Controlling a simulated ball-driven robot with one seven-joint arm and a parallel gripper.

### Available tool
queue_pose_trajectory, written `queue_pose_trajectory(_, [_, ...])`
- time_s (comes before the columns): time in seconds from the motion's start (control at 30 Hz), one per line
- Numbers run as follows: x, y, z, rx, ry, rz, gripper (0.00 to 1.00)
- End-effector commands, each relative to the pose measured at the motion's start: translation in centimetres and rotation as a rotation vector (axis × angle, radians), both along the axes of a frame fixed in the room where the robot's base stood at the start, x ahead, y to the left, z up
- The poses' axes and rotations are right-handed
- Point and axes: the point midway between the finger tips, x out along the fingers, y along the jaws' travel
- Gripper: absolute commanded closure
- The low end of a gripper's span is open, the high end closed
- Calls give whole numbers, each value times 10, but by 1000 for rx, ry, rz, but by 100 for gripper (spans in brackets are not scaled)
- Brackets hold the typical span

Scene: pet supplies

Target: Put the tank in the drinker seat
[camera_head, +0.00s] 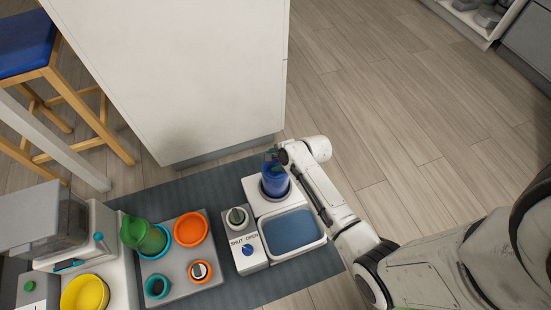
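A blue see-through tank (274,179) stands upright at the round seat of the white drinker (253,205), behind its water basin (292,231). Its lower end appears to be inside the dark seat ring; how deep it sits is hard to tell. My gripper (279,156) is at the top of the tank, with my arm reaching in from the right. The fingers are small and partly hidden, so whether they are closed on the tank cannot be told.
A box marked SHUT and OPEN with a blue knob (248,249) stands left of the basin. A grey tray (178,268) holds a green jug (146,236) and coloured cups. A yellow bowl (85,293) is further left. A white cabinet (190,70) rises behind. Floor at right is clear.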

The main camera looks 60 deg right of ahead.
Motion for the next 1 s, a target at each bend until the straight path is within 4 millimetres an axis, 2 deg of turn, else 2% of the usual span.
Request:
queue_pose_trajectory(0.13, [0, 0, 3, 0, -1, 0, 47])
queue_pose_trajectory(0.27, [-8, -1, 15, -1, -1, -2, 47])
queue_pose_trajectory(0.7, [-59, -2, 82, -1, -1, -2, 47])
queue_pose_trajectory(0.93, [-71, -1, 97, -4, 2, 7, 47])
queue_pose_trajectory(1.0, [-74, 5, 99, -26, 15, 53, 47])
